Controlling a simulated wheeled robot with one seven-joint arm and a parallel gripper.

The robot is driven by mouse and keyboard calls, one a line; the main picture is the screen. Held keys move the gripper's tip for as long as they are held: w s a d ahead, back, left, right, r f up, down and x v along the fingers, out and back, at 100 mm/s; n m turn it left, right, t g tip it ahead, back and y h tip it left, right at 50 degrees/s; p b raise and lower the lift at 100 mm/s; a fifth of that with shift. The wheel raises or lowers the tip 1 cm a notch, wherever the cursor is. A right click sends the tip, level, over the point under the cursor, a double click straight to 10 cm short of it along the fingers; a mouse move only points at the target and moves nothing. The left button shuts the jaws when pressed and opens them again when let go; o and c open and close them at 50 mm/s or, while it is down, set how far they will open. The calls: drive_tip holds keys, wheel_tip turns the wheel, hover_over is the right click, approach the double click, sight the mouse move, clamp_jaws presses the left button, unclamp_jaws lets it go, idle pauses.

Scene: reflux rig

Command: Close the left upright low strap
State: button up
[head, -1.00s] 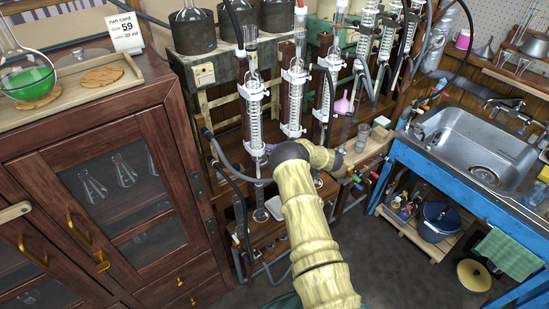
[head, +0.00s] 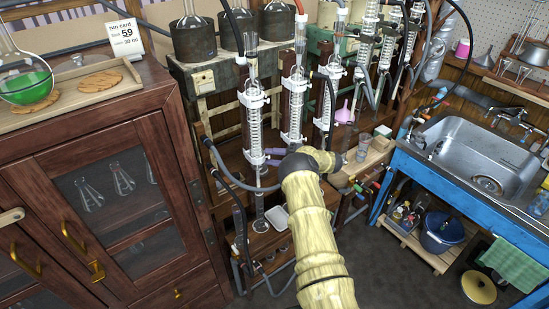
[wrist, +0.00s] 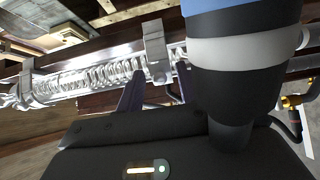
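The left upright (head: 244,122) is a dark wooden post carrying a coiled glass condenser (head: 254,125). Its low strap (head: 254,158) is a pale band near the condenser's bottom. In the wrist view the low strap (wrist: 154,48) crosses the glass, with its lower end near my fingers. Whether it is fastened is too small to tell. My gripper (head: 270,157) has two purple fingers pointing left at the strap's height. In the wrist view my gripper (wrist: 154,98) shows its fingers apart, with nothing clearly held between them. A dark cylindrical part of mine hides the right side.
A dark hose (head: 238,182) loops below the strap. A wooden cabinet (head: 110,190) stands at left and a blue sink bench (head: 410,162) at right.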

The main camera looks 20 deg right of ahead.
drive_tip(key=shift+s+d, duration=0.1)
drive_tip(key=shift+d, duration=0.05)
drive_tip(key=b+v, duration=0.3)
drive_tip(key=v, duration=1.4)
drive_tip(key=shift+s+d, duration=0.1)
